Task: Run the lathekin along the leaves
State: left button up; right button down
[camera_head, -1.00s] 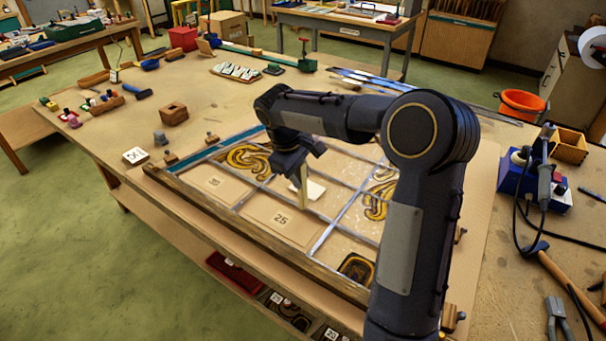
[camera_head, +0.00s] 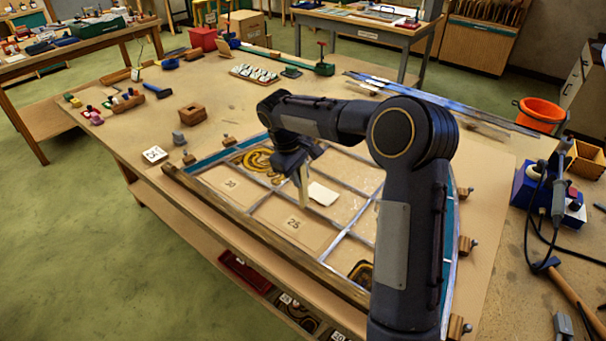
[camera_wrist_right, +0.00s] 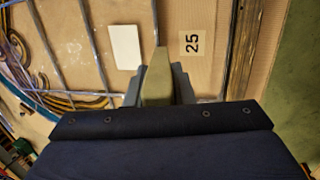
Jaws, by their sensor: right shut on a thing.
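The lathekin (camera_head: 303,192) is a pale, flat stick held pointing down over the leaded panel. My right gripper (camera_head: 300,170) is shut on it; the wrist view also shows the lathekin (camera_wrist_right: 156,82) between the fingers. Its tip is close to a grey lead strip beside the cell marked 25 (camera_head: 293,223); I cannot tell whether it touches. The panel's lead strips (camera_head: 340,236) form a grid, with amber swirled glass (camera_head: 257,161) in some cells. My right arm hides the panel's right part. My left gripper is out of view.
A small white piece (camera_head: 322,194) lies on the panel near the lathekin. A wooden batten (camera_head: 265,240) runs along the near edge. A wooden block (camera_head: 193,113) and small tools lie farther left. A soldering iron (camera_head: 558,185) and hammer (camera_head: 570,285) lie at right.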

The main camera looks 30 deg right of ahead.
jog(key=shift+w+a+p, duration=0.2)
jog(key=shift+w+p, duration=0.1)
jog(key=shift+w, duration=0.2)
jog(key=shift+w+a+p, duration=0.2)
jog(key=shift+w+p, duration=0.1)
jog(key=shift+w, duration=0.2)
jog(key=w+a+p, duration=0.2)
jog(key=w+a, duration=0.1)
jog(key=w, duration=0.5)
jog(key=shift+a, duration=0.15)
dwell(0.5)
jog(key=shift+d+v, duration=0.2)
jog(key=shift+v, duration=0.6)
jog(key=shift+d+v, duration=0.2)
jog(key=shift+v, duration=0.65)
jog(key=shift+d+v, duration=0.2)
jog(key=shift+v, duration=0.6)
jog(key=shift+r, duration=0.1)
